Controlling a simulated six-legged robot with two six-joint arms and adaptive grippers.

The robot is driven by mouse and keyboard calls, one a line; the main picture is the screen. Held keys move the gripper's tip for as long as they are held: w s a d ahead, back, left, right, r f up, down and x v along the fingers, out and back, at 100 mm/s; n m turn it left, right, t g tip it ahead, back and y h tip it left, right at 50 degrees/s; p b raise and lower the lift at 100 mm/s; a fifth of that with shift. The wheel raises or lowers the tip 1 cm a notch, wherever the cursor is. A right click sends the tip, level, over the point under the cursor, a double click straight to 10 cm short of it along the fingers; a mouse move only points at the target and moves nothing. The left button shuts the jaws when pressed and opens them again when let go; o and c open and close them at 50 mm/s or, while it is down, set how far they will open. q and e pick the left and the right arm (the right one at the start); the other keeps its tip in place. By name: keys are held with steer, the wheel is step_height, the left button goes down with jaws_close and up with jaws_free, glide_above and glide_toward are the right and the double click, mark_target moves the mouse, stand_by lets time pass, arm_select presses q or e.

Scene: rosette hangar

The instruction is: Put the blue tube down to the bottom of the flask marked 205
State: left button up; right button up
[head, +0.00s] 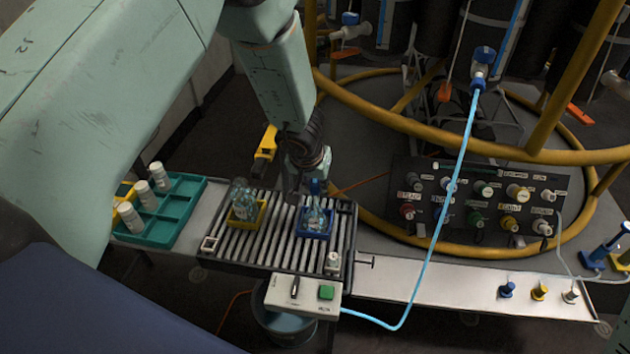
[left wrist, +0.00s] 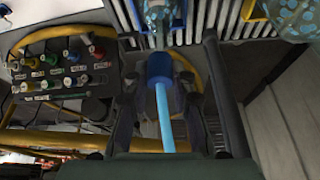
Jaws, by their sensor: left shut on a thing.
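My left gripper (head: 308,180) is shut on the blue grip of a tube (head: 315,187), just above the flask (head: 315,218) in the blue holder. In the left wrist view the blue grip (left wrist: 158,67) sits between the fingertips, with the light blue tube (left wrist: 164,120) running from it. Where the tube's free end is, I cannot tell. A second flask (head: 243,200) stands in a yellow holder to the left. No number is readable on either flask. My right gripper is out of view.
The holders stand on a slatted roller bed (head: 275,240). A teal rack (head: 178,215) with white bottles stands left. A white switch box (head: 302,295) is in front, with a light blue hose (head: 440,215) rising to the right. A control panel (head: 475,205) stands behind.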

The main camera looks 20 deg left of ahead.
arm_select(q)
steer(key=shift+f, duration=0.35)
stand_by(0.3)
steer(key=o, duration=1)
steer(key=shift+o, duration=0.2)
steer(key=o, duration=0.5)
steer(key=shift+r, duration=0.1)
steer(key=shift+r+p, duration=2.95)
steer(key=shift+p, duration=0.1)
steer(key=shift+f, duration=0.1)
